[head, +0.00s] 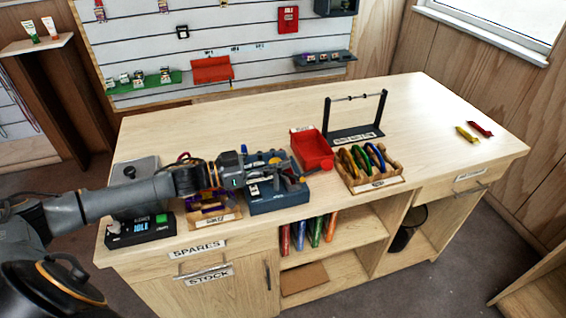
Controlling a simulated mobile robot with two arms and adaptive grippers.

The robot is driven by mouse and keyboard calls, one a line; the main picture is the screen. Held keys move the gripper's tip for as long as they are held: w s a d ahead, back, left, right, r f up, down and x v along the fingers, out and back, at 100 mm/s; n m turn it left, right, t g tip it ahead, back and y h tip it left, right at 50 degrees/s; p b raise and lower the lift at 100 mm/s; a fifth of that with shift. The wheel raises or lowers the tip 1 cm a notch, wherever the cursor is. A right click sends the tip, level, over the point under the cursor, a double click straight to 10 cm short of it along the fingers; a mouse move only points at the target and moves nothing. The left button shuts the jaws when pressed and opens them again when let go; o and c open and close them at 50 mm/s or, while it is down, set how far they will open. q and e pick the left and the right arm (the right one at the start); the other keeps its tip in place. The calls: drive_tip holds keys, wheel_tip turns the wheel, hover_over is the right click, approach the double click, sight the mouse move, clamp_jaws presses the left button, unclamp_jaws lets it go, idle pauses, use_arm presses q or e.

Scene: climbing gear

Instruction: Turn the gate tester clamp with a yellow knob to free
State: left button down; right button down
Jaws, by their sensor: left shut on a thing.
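The gate tester (278,203) is a blue-grey box at the front of the workbench, left of the middle. A small yellow knob (275,161) shows at its top, by my fingertips. My left gripper (284,168) reaches in from the left over the tester and is shut on the yellow knob. The fingers partly hide the clamp, so its exact angle is unclear. My right gripper is out of view.
A display box reading IDLE (140,232) and a wooden tray (216,217) stand left of the tester. A red bin (312,150), a rack of coloured carabiners (376,184) and a black frame (355,134) stand to the right.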

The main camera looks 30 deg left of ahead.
use_arm(q)
drive_tip(key=shift+s+f, duration=0.1)
drive_tip(key=shift+f, duration=0.2)
drive_tip(key=c, duration=1.2)
unclamp_jaws()
drive_tip(key=shift+a, duration=0.1)
drive_tip(key=shift+o, duration=0.6)
drive_tip(key=shift+s+a+r, duration=0.1)
drive_tip(key=shift+r, duration=0.1)
drive_tip(key=v, duration=1.2)
